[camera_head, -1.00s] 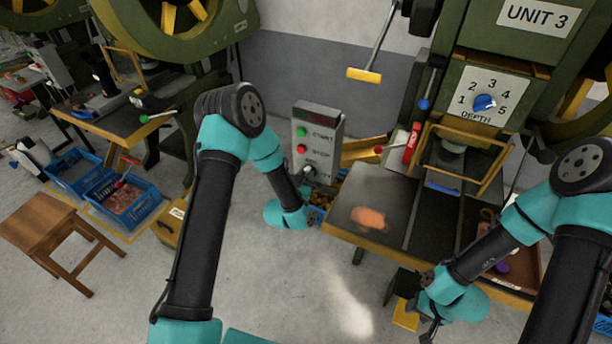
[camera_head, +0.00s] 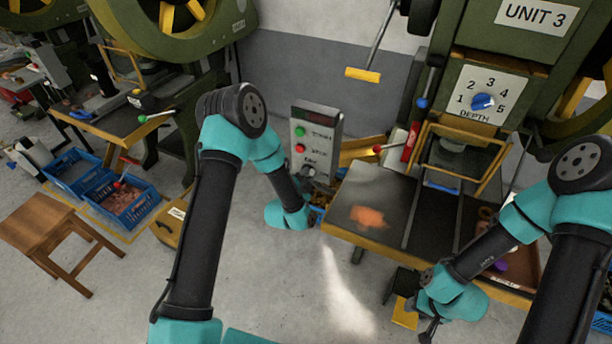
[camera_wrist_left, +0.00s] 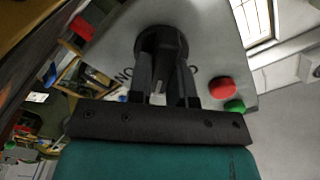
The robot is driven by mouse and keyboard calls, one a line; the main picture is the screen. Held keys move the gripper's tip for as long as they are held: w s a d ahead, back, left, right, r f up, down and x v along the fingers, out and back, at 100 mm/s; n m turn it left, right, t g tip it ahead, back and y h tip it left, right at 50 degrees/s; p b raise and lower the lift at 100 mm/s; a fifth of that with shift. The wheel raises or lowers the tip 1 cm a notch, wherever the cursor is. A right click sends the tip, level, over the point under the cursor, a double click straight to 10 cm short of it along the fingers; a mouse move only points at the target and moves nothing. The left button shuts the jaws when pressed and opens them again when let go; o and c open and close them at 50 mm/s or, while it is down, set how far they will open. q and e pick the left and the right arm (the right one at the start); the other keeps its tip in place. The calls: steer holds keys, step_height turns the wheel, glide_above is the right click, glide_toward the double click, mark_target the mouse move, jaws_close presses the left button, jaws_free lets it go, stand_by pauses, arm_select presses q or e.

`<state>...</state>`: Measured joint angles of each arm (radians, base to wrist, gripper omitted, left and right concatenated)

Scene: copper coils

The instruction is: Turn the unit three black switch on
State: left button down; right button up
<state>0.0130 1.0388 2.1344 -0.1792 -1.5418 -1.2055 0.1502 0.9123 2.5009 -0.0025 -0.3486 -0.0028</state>
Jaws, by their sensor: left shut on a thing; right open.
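The grey control box (camera_head: 328,150) stands beside the unit 3 press. It has a green button (camera_head: 300,131), a red button (camera_head: 300,148) and the black switch (camera_wrist_left: 160,38) on its face. In the left wrist view my left gripper (camera_wrist_left: 164,68) has its two dark fingers shut on the black switch, straight in front of the panel. The fingers hide part of the panel lettering and of the switch. In the head view my left gripper is small and partly hidden by my arm. My right gripper (camera_head: 430,322) is open and empty, low in front of the press table.
The press table (camera_head: 385,200) with an orange patch is right of the control box. A red-handled lever (camera_head: 377,149) sticks out beside it. Blue crates (camera_head: 125,205) and a wooden stool (camera_head: 42,230) stand at left.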

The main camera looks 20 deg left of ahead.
arm_select(q)
steer(key=m, duration=0.4)
steer(key=shift+f+m, duration=0.15)
steer(key=shift+m, duration=0.15)
steer(key=m, duration=0.3)
steer(key=shift+d+f, duration=0.1)
steer(key=shift+m, duration=0.4)
steer(key=c, duration=1)
jaws_free()
steer(key=shift+c, duration=0.2)
steer(key=shift+s, duration=0.1)
